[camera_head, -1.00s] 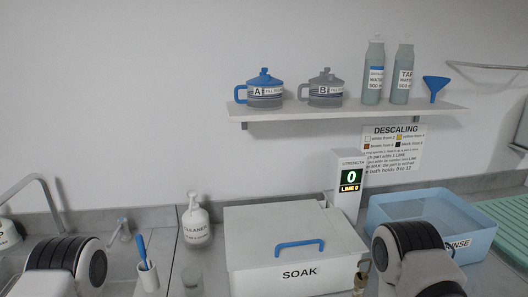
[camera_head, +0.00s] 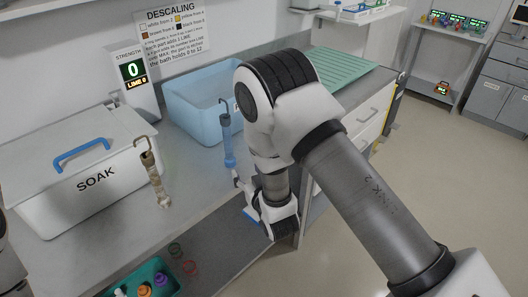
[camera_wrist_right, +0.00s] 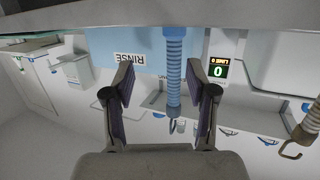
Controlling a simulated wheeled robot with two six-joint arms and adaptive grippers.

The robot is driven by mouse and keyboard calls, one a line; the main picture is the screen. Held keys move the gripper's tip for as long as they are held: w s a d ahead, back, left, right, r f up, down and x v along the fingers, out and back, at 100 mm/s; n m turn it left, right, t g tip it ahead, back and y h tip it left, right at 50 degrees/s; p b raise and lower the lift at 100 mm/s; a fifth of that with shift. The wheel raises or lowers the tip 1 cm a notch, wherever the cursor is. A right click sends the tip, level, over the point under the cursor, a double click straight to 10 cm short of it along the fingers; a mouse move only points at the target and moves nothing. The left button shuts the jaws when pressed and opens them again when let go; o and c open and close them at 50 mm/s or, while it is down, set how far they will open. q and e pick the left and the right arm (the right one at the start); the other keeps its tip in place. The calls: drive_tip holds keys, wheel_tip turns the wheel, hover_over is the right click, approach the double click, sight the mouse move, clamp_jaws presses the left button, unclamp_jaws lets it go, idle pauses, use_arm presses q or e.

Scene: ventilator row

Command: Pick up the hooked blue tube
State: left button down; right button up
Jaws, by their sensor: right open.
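The hooked blue tube (camera_head: 228,141) is upright at the front of the counter, with its dark hook at the top. In the right wrist view, which is upside down, the ribbed tube (camera_wrist_right: 173,62) appears between the two fingers, with space on both sides. My right gripper (camera_head: 243,197) is open and empty, low and just in front of the tube in the head view; its spread fingers show in the wrist view (camera_wrist_right: 167,84). My left gripper is out of view.
A brown hooked tube (camera_head: 154,176) is upright left of the blue one. A teal tray (camera_head: 150,275) with small bottles sits lower left. Open floor (camera_head: 440,180) lies right.

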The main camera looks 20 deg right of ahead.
sight(229, 140)
drive_tip(key=w+r, duration=0.1)
drive_tip(key=r, duration=0.1)
drive_tip(key=w+a+r+t, duration=0.2)
drive_tip(key=r, duration=0.1)
drive_tip(key=shift+w+a+r, duration=0.2)
drive_tip(key=shift+w+r, duration=0.1)
drive_tip(key=shift+w, duration=0.1)
drive_tip(key=w, duration=0.2)
drive_tip(key=w+p, duration=0.1)
drive_tip(key=w, duration=0.1)
drive_tip(key=w+p, duration=0.1)
drive_tip(key=w, duration=0.1)
drive_tip(key=shift+w+d+r, duration=0.1)
drive_tip(key=shift+d+r, duration=0.05)
drive_tip(key=shift+d, duration=0.15)
drive_tip(key=shift+w, duration=0.35)
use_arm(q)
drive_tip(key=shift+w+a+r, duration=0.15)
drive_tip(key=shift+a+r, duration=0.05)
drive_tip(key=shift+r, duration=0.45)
use_arm(e)
clamp_jaws()
